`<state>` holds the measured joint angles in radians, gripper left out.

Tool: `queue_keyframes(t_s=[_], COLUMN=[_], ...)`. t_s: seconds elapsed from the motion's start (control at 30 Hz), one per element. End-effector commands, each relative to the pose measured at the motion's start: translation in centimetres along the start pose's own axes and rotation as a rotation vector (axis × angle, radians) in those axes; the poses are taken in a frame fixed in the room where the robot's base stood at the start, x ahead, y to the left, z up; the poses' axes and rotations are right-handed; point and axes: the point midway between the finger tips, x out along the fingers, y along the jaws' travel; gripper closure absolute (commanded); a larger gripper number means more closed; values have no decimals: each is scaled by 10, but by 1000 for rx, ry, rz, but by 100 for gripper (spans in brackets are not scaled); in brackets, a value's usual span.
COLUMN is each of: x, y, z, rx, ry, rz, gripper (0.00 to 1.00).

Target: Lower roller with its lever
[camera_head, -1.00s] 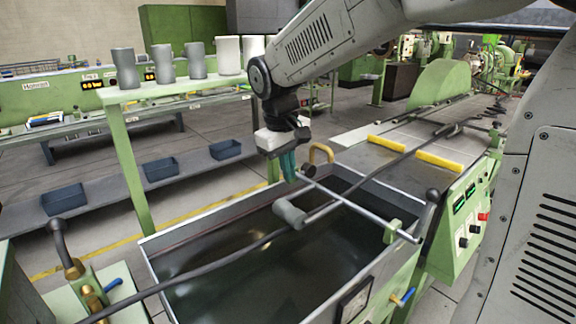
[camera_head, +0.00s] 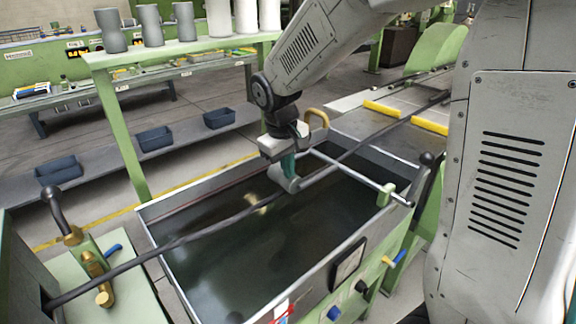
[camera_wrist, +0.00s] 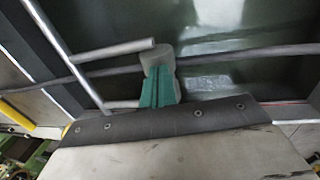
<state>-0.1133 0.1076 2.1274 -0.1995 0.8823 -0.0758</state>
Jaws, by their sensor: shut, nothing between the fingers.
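The grey roller (camera_head: 284,180) hangs over the water bath (camera_head: 185,205), at the dark strand (camera_head: 215,227). It also shows in the wrist view (camera_wrist: 158,58). A steel rod (camera_head: 350,173) crosses the bath by the roller. A black ball-topped lever (camera_head: 428,158) stands at the bath's right side, beyond the rod's end. My gripper (camera_head: 289,165) has teal fingers, shut and empty, pointing down at the roller. In the wrist view the fingers (camera_wrist: 158,92) overlap the lower edge of the roller; I cannot tell whether they touch. The roller is partly hidden behind the fingers.
A tan curved handle (camera_head: 318,116) stands at the bath's back edge close to my wrist. A green shelf (camera_head: 180,52) with grey and white cylinders is behind. Another ball lever with brass fittings (camera_head: 78,240) is at the left. Yellow bars (camera_head: 383,109) lie at the right.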

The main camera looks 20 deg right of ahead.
Motion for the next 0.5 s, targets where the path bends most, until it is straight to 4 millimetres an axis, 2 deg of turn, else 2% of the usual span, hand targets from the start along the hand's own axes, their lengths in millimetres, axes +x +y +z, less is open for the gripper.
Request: queue_keyframes(t_s=[0.27, 0.5], x=[9, 35], y=[-6, -16], z=[0, 1], rx=[-4, -9], ry=[-2, -4], rz=[55, 209], gripper=[100, 100])
